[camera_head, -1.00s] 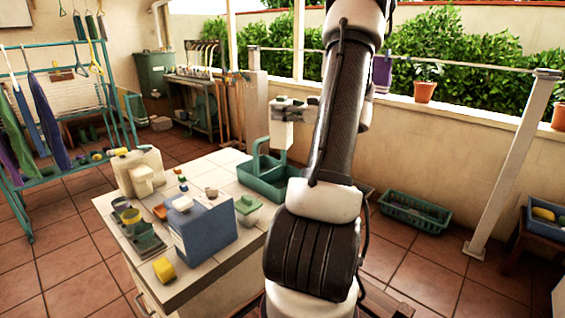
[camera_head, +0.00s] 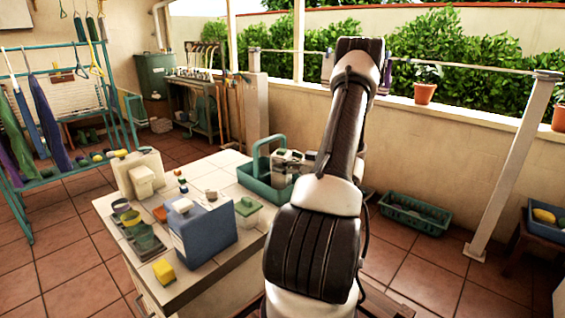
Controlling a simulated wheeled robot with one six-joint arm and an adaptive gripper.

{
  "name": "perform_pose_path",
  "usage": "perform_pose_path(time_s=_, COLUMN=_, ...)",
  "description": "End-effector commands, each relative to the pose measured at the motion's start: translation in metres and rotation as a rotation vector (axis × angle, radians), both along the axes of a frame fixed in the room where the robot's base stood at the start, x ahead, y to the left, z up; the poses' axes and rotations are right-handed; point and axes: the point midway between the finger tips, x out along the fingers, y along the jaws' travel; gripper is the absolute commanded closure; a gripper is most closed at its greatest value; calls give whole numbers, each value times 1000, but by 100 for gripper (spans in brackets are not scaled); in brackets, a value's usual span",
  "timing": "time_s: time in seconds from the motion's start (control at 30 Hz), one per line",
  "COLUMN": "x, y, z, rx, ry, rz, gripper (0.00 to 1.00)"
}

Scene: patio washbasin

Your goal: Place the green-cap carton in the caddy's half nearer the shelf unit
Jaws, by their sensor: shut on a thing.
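The teal caddy (camera_head: 262,188) with its tall handle stands at the far right of the tiled counter. My gripper (camera_head: 289,157) is low over the right part of the caddy, right of the handle. It is shut on the white green-cap carton (camera_head: 284,168), whose upper part shows between the handle and my arm. The carton looks upright, its lower part hidden inside or behind the caddy wall. I cannot tell whether it touches the caddy floor. My arm hides the caddy's right end.
On the counter (camera_head: 170,292) stand a blue box (camera_head: 205,235), a green-lidded tub (camera_head: 247,212), a cream container (camera_head: 138,172), a yellow sponge (camera_head: 164,271) and small items. A teal rack (camera_head: 100,110) stands at left. A green crate (camera_head: 414,212) lies on the floor at right.

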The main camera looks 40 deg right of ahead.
Motion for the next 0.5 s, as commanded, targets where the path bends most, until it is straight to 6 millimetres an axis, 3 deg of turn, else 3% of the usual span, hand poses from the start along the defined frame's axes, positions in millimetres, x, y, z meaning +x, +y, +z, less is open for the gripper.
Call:
perform_pose_path(time_s=0.3, x=0, y=0, z=-2, rx=-1, ry=-3, rz=0, gripper=87)
perform_pose_path(time_s=0.33, x=0, y=0, z=-3, rx=-1, ry=0, rz=0, gripper=39)
perform_pose_path(time_s=0.43, x=0, y=0, z=-3, rx=-1, ry=0, rz=0, gripper=21)
perform_pose_path(time_s=0.5, x=0, y=0, z=-3, rx=-1, ry=0, rz=0, gripper=21)
